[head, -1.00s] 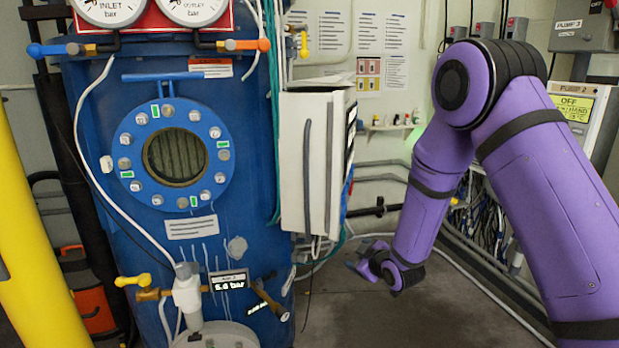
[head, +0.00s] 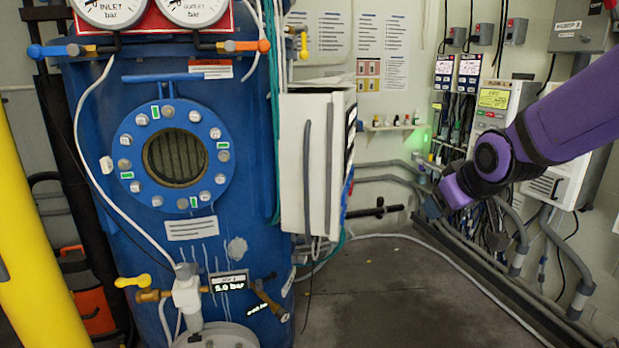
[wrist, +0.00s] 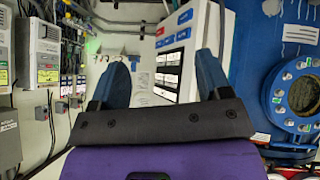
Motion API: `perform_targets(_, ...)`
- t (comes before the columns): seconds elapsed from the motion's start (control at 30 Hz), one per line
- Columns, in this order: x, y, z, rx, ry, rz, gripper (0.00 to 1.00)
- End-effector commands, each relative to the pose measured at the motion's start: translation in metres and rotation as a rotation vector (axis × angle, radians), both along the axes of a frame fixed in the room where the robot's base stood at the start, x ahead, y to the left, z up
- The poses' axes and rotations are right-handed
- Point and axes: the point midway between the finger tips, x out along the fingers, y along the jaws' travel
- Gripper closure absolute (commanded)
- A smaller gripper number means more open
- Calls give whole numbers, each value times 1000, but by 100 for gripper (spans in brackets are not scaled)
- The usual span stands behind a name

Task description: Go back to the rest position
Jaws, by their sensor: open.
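My purple arm reaches in from the right edge of the head view. My gripper (head: 432,203) is in front of the back right wall, low beside the cables. In the wrist view my gripper (wrist: 165,80) shows two blue fingers spread apart with nothing between them. The gripper is empty and touches nothing that I can see. Part of it is small and dark in the head view.
A blue filter vessel (head: 90,240) with a round window (head: 175,157) stands at left. A white cabinet (head: 305,160) is fixed at its right side. A yellow post (head: 30,240) is at far left. Controllers (head: 492,98) and cables line the right wall. The middle floor (head: 375,290) is clear.

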Motion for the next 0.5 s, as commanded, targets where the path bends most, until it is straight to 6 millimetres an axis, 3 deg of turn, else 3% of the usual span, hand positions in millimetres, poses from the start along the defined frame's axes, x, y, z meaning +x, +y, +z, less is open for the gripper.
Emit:
perform_targets(0.2,-69,-19,31,53,85,-108,29)
perform_targets(0.5,-169,-34,53,127,211,-248,29)
